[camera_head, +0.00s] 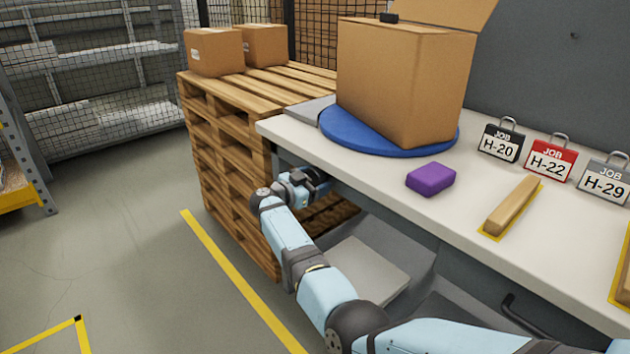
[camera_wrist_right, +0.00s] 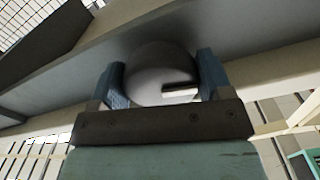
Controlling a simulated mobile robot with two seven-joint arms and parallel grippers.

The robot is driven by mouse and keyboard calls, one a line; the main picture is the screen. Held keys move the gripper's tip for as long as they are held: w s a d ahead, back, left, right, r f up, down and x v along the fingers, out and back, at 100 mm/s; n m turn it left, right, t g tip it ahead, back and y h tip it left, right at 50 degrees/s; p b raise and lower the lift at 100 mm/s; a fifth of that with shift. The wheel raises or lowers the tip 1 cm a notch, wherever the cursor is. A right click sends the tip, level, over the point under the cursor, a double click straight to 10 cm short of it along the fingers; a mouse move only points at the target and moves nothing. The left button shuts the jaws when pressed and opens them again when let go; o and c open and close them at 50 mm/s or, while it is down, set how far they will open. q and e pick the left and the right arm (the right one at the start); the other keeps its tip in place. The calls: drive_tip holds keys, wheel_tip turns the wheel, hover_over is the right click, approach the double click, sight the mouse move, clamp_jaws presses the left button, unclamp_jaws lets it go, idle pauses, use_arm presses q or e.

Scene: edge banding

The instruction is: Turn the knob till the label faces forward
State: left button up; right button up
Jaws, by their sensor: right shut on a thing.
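A round grey knob (camera_wrist_right: 150,72) with a pale slot-like mark sits under the table edge in the right wrist view. My right gripper (camera_head: 318,182) reaches beneath the front edge of the table, and its two blue fingers are shut on the knob, one on each side. The gripper hides the knob in the head view. A large brown cardboard box (camera_head: 395,85) with a raised flap stands on a blue turntable (camera_head: 345,140) on the table. No label shows on the box faces I can see. My left gripper is not in view.
The white table (camera_head: 390,205) also holds a purple block (camera_head: 430,179), a wooden piece (camera_head: 512,205) and several job tags (camera_head: 551,159). Stacked pallets (camera_head: 225,130) with two small boxes stand left of the table.

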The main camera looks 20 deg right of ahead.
drive_tip(key=shift+m, duration=0.8)
drive_tip(key=o, duration=0.9)
